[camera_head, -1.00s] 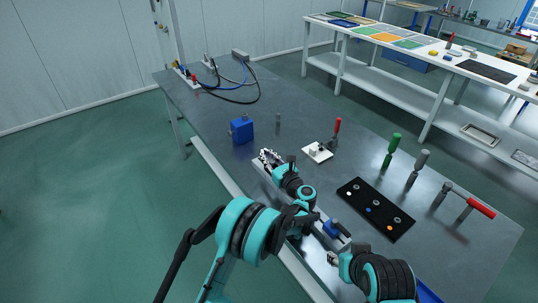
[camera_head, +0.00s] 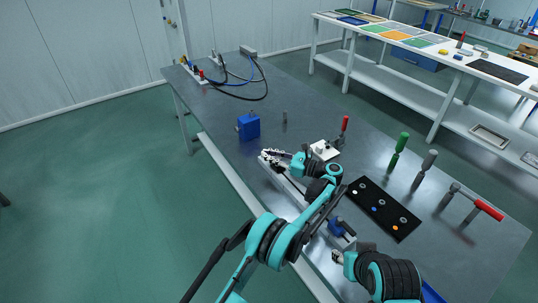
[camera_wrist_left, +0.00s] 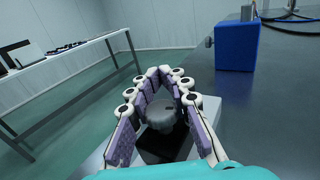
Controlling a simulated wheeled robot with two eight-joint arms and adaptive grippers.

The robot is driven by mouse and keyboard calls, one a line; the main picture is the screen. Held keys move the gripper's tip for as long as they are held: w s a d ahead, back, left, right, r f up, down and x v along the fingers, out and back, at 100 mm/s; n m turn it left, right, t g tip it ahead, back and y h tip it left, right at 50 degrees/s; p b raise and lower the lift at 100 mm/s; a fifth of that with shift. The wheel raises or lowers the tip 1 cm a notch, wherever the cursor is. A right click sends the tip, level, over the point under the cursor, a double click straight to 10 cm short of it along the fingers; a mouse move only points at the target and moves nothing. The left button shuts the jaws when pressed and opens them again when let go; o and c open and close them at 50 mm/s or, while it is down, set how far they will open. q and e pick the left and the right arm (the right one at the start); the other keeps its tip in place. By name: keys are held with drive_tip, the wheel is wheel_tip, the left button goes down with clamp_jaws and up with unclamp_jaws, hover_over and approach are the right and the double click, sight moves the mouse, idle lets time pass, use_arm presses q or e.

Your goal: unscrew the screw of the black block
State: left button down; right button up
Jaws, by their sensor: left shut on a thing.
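The screw (camera_wrist_left: 160,113) has a round grey head and stands on the black block (camera_wrist_left: 160,148) in the left wrist view. The block rests on a pale grey base near the bench's front edge. My left gripper (camera_head: 270,156) is at the front edge of the bench in the head view. Its two jointed fingers with purple pads close around the screw head from both sides. In the head view, the fingers and arm mostly hide the screw and block. My right gripper (camera_head: 337,257) is low in the head view, near the front edge; its jaw opening is too small to judge.
A blue box (camera_head: 248,126) stands behind the left gripper. A white plate (camera_head: 323,151) and a red-handled tool (camera_head: 344,125) are to its right. A black mat (camera_head: 372,207) and upright tools, one green-handled (camera_head: 399,146), lie further right. Cables (camera_head: 245,88) lie at the far left end.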

idle(0.4)
use_arm(q)
drive_tip(key=c, duration=1.5)
unclamp_jaws()
drive_tip(key=shift+o, duration=0.2)
wheel_tip(320, 180, up, 10)
drive_tip(key=shift+o, duration=0.3)
drive_tip(key=shift+a, duration=0.1)
